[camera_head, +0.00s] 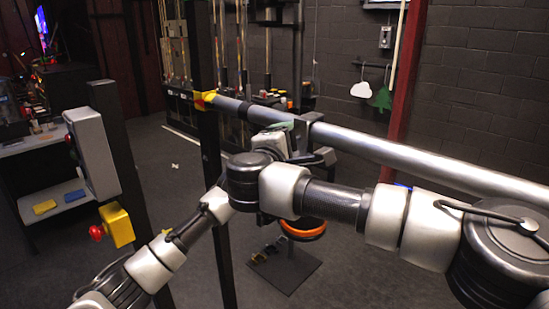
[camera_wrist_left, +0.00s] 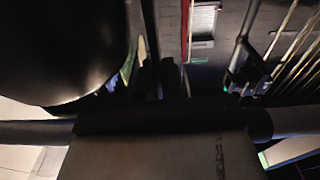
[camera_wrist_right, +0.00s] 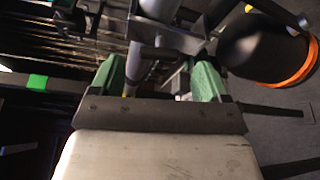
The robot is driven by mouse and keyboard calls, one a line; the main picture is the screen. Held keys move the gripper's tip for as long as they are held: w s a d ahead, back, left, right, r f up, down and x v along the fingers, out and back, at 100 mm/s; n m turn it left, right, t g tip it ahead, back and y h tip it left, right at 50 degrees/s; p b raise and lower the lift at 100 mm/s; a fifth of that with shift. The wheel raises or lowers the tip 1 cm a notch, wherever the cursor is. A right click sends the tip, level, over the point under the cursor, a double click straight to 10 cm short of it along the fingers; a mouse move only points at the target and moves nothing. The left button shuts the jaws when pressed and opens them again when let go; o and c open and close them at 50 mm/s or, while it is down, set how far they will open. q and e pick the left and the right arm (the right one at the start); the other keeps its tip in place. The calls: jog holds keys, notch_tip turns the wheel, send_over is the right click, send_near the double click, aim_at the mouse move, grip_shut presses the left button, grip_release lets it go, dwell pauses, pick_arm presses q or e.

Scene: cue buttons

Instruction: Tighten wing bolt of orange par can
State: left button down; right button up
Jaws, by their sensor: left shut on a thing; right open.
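The orange par can shows below the pipe in the head view as an orange ring (camera_head: 303,230), its body mostly hidden by my right arm. In the right wrist view it is a black can with an orange rim (camera_wrist_right: 268,50), right of my right gripper (camera_wrist_right: 158,78). That gripper is open, its green fingers on either side of metal clamp parts (camera_wrist_right: 166,45). I cannot make out the wing bolt. In the head view the clamp (camera_head: 308,124) sits on the pipe. My left gripper's fingers are hidden; its dark palm (camera_wrist_left: 150,120) is beside a large black rounded surface, apparently the can.
A thick grey pipe (camera_head: 360,144) runs across the view, with a black post (camera_head: 207,150) at its left. A grey box (camera_head: 92,153) and a yellow box with a red button (camera_head: 117,226) are at left. A black base plate (camera_head: 284,267) lies on the floor.

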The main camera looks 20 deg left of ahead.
jog(key=s, duration=0.9)
jog(key=shift+d+r, duration=0.15)
jog(key=shift+r, duration=0.25)
